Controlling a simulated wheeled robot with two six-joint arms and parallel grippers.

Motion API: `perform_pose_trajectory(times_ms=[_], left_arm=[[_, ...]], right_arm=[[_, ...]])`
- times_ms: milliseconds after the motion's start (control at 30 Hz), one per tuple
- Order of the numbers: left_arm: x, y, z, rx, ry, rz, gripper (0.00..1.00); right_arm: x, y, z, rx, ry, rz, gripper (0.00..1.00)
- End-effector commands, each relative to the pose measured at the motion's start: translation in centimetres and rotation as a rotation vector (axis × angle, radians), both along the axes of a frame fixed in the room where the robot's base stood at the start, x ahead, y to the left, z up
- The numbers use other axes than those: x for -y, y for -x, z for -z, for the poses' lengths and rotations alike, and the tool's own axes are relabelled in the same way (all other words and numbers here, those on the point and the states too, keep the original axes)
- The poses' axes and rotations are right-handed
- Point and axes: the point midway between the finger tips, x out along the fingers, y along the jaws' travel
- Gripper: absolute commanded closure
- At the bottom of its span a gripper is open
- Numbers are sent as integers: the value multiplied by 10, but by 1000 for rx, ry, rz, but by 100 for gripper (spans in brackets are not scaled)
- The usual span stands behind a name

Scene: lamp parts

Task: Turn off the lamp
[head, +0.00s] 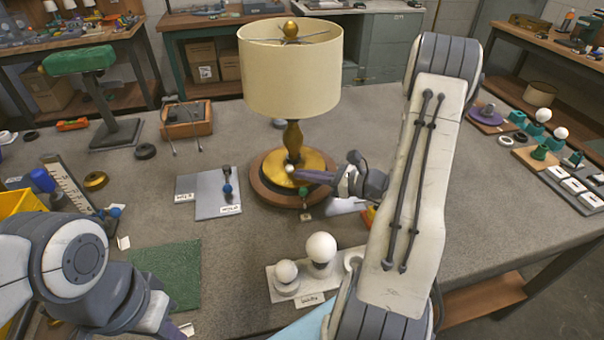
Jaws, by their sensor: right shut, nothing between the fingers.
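The lamp (291,70) stands upright at the middle of the table, with a cream shade, a gold stem and a gold base on a round wooden disc (270,195). I cannot tell from the shade whether it is lit. A small white knob (289,168) shows at the base, and a small green ball (303,190) is near the disc's front. My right gripper (304,176) is shut and empty, its tips at the gold base just right of the white knob; I cannot tell whether they touch. My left gripper (170,328) is at the bottom left, away from the lamp, its fingers unclear.
A white holder with two round bulbs (320,247) stands in front of the lamp. A grey plate (217,197) lies left of it and a green mat (168,270) nearer. A green-topped stand (100,100) and wooden box (187,120) are further back.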

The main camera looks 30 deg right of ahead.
Motion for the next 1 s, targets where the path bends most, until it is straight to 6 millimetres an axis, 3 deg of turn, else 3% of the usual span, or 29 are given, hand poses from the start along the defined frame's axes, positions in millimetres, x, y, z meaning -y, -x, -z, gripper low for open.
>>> perform_pose_trajectory(times_ms=[233,700,1000], left_arm=[[0,0,2,0,0,0,100],[0,0,8,0,0,0,100],[0,0,8,0,0,0,100]], right_arm=[[9,12,-2,0,1,4,100],[52,80,-18,1,0,3,100],[55,86,-20,0,0,-1,100]])
